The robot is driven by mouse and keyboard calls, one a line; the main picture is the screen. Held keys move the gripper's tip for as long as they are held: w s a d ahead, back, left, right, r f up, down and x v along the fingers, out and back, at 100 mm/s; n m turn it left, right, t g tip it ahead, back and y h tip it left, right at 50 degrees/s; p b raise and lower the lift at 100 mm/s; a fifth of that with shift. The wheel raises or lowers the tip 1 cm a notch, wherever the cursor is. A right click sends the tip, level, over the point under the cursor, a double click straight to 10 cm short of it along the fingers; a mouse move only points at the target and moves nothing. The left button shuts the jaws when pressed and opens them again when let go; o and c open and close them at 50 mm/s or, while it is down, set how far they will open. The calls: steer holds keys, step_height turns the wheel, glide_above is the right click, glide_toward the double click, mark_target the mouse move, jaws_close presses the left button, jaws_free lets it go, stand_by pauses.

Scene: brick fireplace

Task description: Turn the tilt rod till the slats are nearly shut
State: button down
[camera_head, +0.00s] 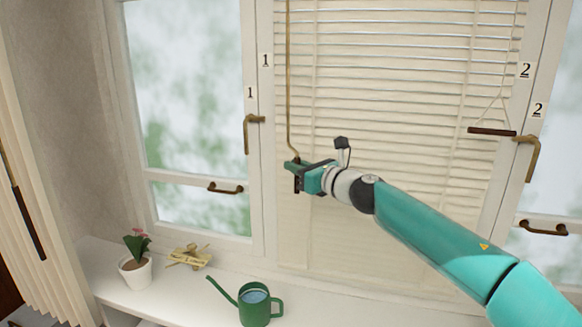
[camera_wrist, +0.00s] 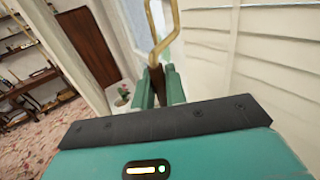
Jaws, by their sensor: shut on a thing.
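The tilt rod (camera_head: 288,80) is a thin brass-coloured rod hanging at the left side of the blind. My gripper (camera_head: 294,164) is shut on the rod's lower end. In the wrist view the rod (camera_wrist: 153,22) bends in a crank shape above a dark brown handle (camera_wrist: 157,80), which sits between my two green fingers (camera_wrist: 160,88). The white slats (camera_head: 400,120) of the blind cover the middle window. Thin lines show between the upper slats, and the lower ones look closer together. The fingers hide part of the rod's lower end in the head view.
A brass window handle (camera_head: 250,130) is left of the rod, on the frame. A cord pull (camera_head: 490,131) hangs at the blind's right. On the white sill (camera_head: 215,292) stand a green watering can (camera_head: 254,305), a potted plant (camera_head: 134,272) and a small yellowish object (camera_head: 188,256).

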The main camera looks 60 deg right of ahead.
steer(key=shift+s+d+r, duration=0.1)
steer(key=shift+d+r, duration=0.05)
steer(key=shift+r, duration=0.05)
steer(key=c, duration=1.6)
jaws_free()
steer(key=shift+c, duration=0.2)
steer(key=shift+o, duration=0.7)
steer(key=shift+f, duration=0.1)
steer(key=v, duration=1.3)
steer(key=shift+s+a, duration=0.2)
steer(key=shift+s, duration=0.15)
